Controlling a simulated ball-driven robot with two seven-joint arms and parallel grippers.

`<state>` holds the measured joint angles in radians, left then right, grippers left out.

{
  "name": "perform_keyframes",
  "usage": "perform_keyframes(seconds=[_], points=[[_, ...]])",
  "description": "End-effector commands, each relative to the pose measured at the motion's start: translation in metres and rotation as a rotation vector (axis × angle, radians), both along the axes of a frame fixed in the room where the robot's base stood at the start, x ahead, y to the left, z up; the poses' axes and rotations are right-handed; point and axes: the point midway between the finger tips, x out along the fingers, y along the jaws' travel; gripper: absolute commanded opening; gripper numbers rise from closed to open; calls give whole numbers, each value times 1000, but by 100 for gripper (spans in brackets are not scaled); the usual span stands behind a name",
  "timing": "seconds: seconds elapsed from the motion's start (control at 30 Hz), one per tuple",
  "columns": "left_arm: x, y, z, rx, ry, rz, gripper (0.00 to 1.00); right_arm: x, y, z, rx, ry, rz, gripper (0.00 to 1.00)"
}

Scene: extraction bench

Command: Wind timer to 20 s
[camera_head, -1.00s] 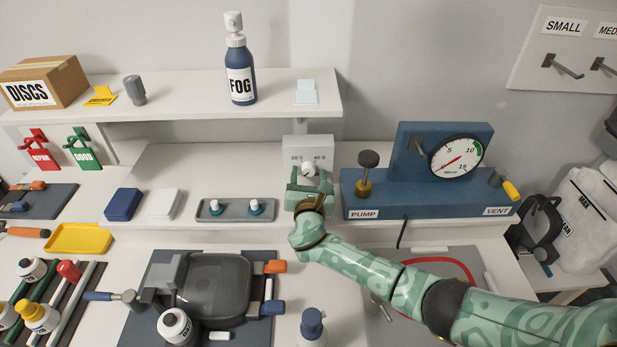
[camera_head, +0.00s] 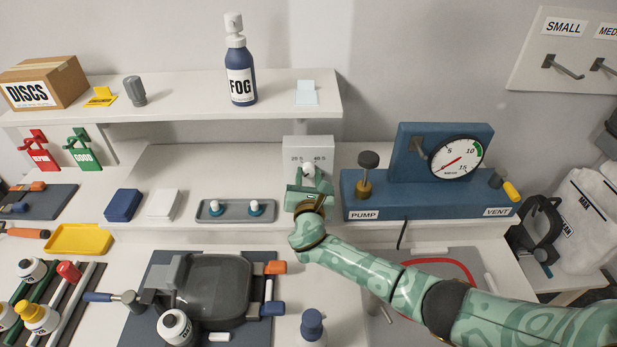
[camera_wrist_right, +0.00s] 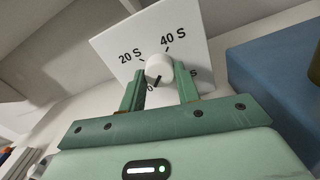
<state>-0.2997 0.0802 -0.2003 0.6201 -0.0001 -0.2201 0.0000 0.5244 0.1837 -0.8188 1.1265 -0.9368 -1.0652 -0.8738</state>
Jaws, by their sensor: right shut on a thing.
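The timer (camera_head: 307,148) is a pale upright box on the raised bench shelf, marked 20 S and 40 S. Its white round knob (camera_wrist_right: 159,68) is on the front face. My right gripper (camera_head: 308,182) is in front of the timer. In the wrist view its two green fingers are on either side of the knob, shut on it. A dark mark shows at the knob's lower edge, near the 0; I cannot tell whether it is the pointer. A finger partly hides the lower right label. My left gripper is not in view.
A blue pump block (camera_head: 365,203) with a gauge (camera_head: 456,158) stands close to the right of the timer. A grey tray (camera_head: 235,218) with two small teal-and-white parts lies to the left. A shelf (camera_head: 180,108) with a FOG bottle (camera_head: 240,75) is above.

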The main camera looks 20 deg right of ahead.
Motion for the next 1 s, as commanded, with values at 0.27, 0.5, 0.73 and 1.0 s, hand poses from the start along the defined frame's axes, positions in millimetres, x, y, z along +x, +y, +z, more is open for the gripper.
perform_keyframes(seconds=[0.27, 0.5, 0.73, 1.0], points=[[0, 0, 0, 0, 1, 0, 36, 0, 0, -1, -1, 1, -1, 9], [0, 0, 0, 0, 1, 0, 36, 0, 0, -1, -1, 1, -1, 9], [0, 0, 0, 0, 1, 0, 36, 0, 0, -1, -1, 1, -1, 46], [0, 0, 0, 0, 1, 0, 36, 0, 0, 0, 0, 1, 0, 54]])
